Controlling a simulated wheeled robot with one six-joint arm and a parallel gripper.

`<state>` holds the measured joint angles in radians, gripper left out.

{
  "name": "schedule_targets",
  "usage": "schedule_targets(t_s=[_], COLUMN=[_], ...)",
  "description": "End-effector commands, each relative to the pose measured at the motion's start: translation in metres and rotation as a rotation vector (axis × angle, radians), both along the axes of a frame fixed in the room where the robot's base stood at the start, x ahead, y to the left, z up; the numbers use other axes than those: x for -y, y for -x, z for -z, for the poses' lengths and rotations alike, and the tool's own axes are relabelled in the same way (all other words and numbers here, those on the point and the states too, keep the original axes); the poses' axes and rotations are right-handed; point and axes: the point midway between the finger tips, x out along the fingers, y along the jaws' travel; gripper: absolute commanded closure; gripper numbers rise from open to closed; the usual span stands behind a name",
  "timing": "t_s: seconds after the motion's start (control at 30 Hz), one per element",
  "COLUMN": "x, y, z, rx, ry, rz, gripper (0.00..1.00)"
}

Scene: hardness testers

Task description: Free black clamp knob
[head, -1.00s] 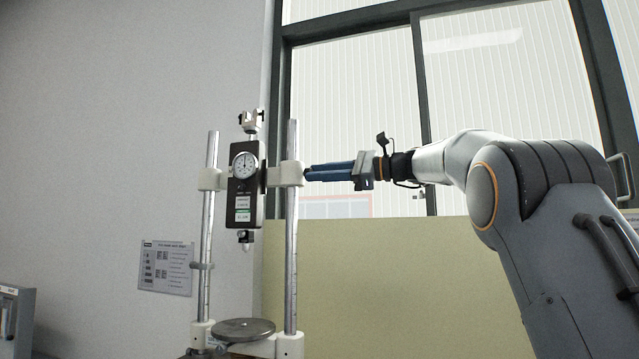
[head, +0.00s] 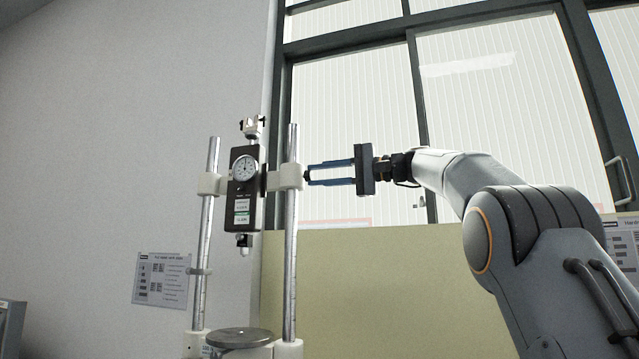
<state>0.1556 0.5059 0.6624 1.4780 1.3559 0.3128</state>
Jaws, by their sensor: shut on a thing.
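The black clamp knob (head: 306,177) shows as a small dark bit at the right side of the white clamp block (head: 286,178) on the right column of the tester. My gripper (head: 309,175) comes in level from the right. Its two blue fingers are shut on the knob, one above and one below, with a gap between them farther back. The fingertips hide most of the knob. The clamp block stays around the column, level with the dial gauge (head: 244,168).
The tester has two upright metal columns (head: 291,240) and a round plate (head: 239,337) at the bottom. A label card (head: 161,280) hangs at its left. A yellowish panel (head: 390,280) and windows stand behind. The space below my gripper looks clear.

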Motion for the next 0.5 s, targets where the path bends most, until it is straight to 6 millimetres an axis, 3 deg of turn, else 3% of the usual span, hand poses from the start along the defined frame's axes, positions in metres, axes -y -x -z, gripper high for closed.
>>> schedule_targets(t_s=[0.5], x=[0.0003], y=[-0.0007], z=[0.0022], rx=[0.453], ry=[0.186], rz=[-0.001], gripper=[0.99])
